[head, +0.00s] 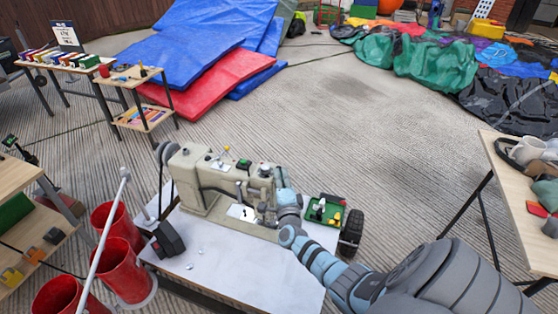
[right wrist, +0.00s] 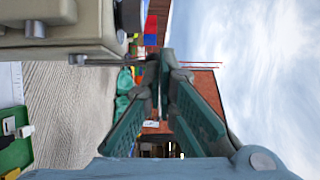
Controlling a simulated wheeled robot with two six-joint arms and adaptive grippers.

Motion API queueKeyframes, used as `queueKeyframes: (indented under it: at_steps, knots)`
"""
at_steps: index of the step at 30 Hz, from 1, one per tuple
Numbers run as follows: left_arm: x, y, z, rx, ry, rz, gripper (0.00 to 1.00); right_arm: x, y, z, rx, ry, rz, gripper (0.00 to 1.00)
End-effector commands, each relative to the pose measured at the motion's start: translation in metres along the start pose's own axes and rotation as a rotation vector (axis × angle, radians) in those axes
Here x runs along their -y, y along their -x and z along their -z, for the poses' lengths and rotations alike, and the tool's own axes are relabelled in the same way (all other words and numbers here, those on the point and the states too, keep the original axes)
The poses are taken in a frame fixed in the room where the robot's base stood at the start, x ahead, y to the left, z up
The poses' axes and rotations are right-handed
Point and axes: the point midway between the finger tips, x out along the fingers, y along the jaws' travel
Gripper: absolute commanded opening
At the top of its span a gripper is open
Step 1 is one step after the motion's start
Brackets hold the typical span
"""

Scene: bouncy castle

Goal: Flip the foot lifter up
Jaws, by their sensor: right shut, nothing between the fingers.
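The beige sewing machine (head: 205,205) stands on a pale table (head: 215,262). Its head end (head: 261,183) is on the right side, beside my right gripper (head: 281,178). I cannot make out the foot lifter for certain; the head and my gripper may hide it. In the right wrist view the beige machine body (right wrist: 75,15) fills the upper left, with small metal knobs on its underside. My right gripper (right wrist: 165,58) is shut and empty, its fingertips together just right of the machine, apart from it in that picture. My left gripper is not in view.
A green tray (head: 325,210) with small parts sits at the table's right side. A black motor-like box (head: 168,238) is at the table's left edge. Red buckets (head: 122,270) stand to the left. Another table (head: 515,180) is at the far right.

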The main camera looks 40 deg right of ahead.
Motion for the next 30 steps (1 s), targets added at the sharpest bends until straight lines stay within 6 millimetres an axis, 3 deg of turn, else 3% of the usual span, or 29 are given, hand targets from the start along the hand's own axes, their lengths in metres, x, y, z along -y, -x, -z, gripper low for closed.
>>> queueKeyframes:
  at_steps: [1, 7, 30]
  knots:
    - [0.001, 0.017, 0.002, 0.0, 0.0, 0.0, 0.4, 0.01, -0.004, 0.002, -0.001, -0.015, -0.03, 0.0]
    - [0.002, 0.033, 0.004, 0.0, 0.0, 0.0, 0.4, 0.007, -0.013, 0.007, 0.001, -0.08, -0.152, 0.0]
    - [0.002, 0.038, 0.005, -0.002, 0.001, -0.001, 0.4, 0.002, -0.023, 0.013, 0.0, -0.084, -0.161, 0.0]
